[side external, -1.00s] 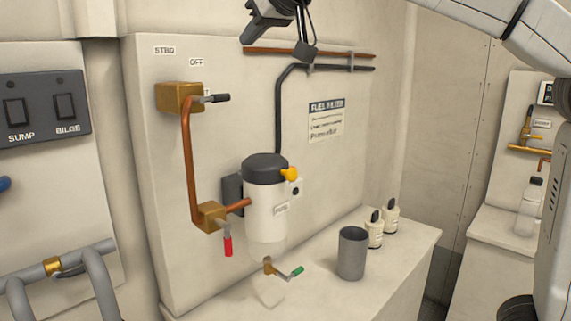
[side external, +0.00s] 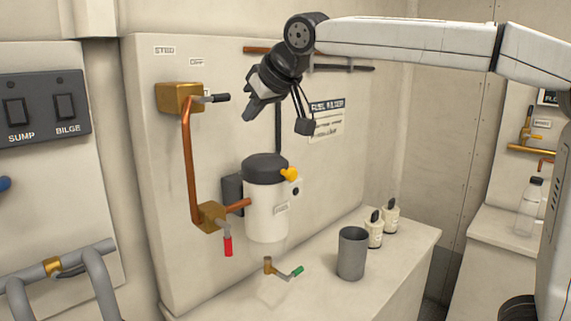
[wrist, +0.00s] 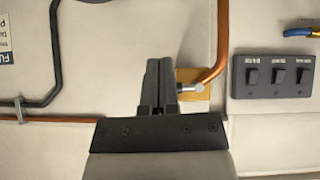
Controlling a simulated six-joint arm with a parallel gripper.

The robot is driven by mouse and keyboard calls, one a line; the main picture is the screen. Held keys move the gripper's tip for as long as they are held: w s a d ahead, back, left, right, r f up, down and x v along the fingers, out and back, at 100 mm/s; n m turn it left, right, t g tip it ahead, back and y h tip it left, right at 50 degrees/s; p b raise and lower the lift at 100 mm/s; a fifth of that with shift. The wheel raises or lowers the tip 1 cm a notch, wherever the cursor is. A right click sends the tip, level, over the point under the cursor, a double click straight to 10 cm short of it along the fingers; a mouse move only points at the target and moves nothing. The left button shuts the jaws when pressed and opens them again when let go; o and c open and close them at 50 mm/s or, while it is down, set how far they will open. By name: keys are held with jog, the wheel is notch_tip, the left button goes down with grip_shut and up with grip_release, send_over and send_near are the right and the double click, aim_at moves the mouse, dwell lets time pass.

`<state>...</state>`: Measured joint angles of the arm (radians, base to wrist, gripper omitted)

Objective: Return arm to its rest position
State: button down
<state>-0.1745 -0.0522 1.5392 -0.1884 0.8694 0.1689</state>
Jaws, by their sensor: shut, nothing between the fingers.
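My gripper (side external: 249,110) hangs at the end of my raised arm in the side external view, its fingers pointing down and to the left. It appears above the fuel filter (side external: 265,208) and to the right of the brass block valve (side external: 178,98); I cannot tell its exact distance from the wall. In the wrist view the fingers (wrist: 159,66) lie together with nothing between them. They overlap part of the brass block (wrist: 190,101) and its lever in that view.
A grey cup (side external: 352,255) and two small white bottles (side external: 390,218) stand on the ledge. A red-handled valve (side external: 227,245) and a green-handled drain (side external: 296,271) stick out near the filter. A switch panel (wrist: 275,76) shows at right in the wrist view.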

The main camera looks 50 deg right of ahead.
jog(key=s+d+f+g, duration=0.2)
jog(key=s+f, duration=0.2)
jog(key=f, duration=0.6)
jog(key=s+d+f+g, duration=0.1)
jog(key=s+f, duration=0.2)
jog(key=f, duration=0.7)
jog(key=s+d+f+g, duration=0.2)
jog(key=s+f, duration=0.2)
jog(key=f, duration=0.6)
jog(key=s+f+g, duration=0.1)
jog(key=s+f, duration=0.7)
jog(key=shift+s+d+m+g, duration=0.15)
jog(key=shift+d+m+g, duration=0.15)
jog(key=shift+d+m, duration=0.1)
jog(key=c, duration=1.3)
grip_release()
